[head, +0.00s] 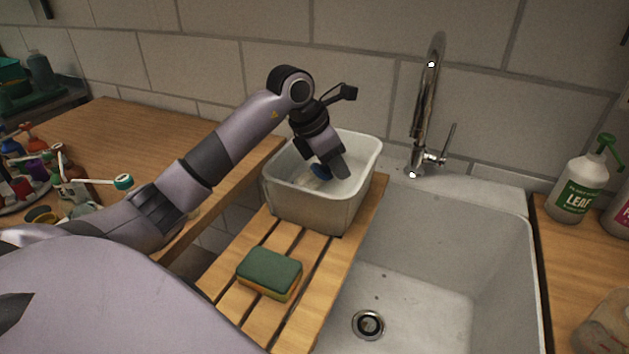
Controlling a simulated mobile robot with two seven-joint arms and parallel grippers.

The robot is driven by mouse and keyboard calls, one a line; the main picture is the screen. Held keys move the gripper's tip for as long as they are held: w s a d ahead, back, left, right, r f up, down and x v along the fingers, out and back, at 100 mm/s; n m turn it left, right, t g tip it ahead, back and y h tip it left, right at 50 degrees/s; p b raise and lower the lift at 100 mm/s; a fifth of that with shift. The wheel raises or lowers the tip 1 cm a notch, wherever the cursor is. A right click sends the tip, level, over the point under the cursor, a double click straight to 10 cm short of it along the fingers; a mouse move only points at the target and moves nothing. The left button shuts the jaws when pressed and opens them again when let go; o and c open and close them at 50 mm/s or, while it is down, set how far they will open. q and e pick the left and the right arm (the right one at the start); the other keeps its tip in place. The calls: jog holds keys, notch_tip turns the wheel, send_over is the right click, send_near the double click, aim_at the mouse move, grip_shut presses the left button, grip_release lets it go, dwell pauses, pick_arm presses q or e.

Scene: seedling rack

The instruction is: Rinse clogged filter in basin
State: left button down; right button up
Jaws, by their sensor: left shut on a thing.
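My left gripper (328,172) reaches down into the pale grey basin (345,208) and is shut on the filter (319,173). The basin stands on a slatted wooden board (318,285) at the left of the sink. I cannot tell how deep the water in the basin is. My right gripper is not in view.
A green and yellow sponge (269,272) lies on the board in front of the basin. The sink (445,290) is empty, with a chrome tap (424,120) behind it. A spray bottle (578,185) stands at right. Several small items crowd the left counter (140,140).

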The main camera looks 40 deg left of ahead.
pick_arm(q)
notch_tip(320, 180, up, 6)
jog(key=p, duration=0.4)
jog(key=shift+r+p, duration=0.5)
jog(key=shift+r, duration=3.25)
jog(key=shift+r, duration=2)
